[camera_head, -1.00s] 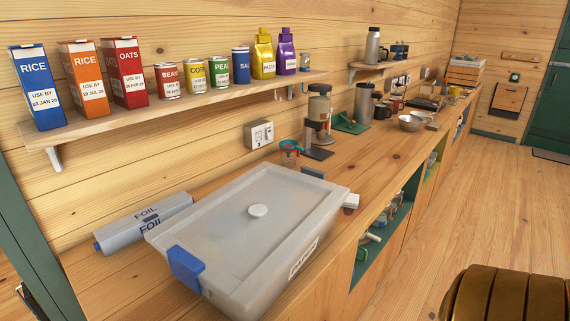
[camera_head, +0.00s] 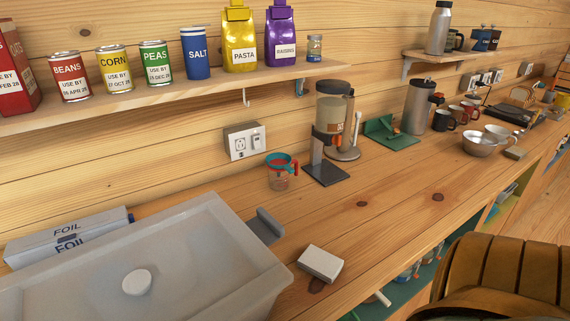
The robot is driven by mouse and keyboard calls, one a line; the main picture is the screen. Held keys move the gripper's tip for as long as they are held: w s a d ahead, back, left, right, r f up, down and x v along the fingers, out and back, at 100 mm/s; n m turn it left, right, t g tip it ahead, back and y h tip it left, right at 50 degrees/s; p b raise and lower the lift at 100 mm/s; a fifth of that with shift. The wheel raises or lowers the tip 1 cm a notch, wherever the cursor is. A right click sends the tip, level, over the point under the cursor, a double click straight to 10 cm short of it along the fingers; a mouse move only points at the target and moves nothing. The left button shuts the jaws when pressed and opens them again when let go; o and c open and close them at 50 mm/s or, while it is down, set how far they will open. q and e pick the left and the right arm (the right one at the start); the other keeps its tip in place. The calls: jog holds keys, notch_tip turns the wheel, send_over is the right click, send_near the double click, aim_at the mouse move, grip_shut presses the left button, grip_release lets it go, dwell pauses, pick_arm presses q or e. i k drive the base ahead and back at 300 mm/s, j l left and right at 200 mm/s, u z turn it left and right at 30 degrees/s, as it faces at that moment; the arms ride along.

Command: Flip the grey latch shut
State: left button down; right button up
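The grey latch (camera_head: 268,226) is on the far right end of a large translucent grey bin (camera_head: 225,255). It stands out from the bin's end wall, angled away rather than lying flat against it. The bin lid (camera_head: 90,283) has a round whitish knob (camera_head: 137,282) on top. The bin's near left part is cut off by the picture edge, so its blue latch is out of view. Neither of my grippers is in view.
A small white block (camera_head: 320,263) lies on the counter (camera_head: 370,215) right of the bin. A foil box (camera_head: 68,236) lies behind the bin. Counter right of the block is clear.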

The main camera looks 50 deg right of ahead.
aim_at(265, 226)
jog(key=k+l, duration=0.1)
jog(key=l, duration=1.15)
jog(key=k+l, duration=0.15)
jog(key=l, duration=0.5)
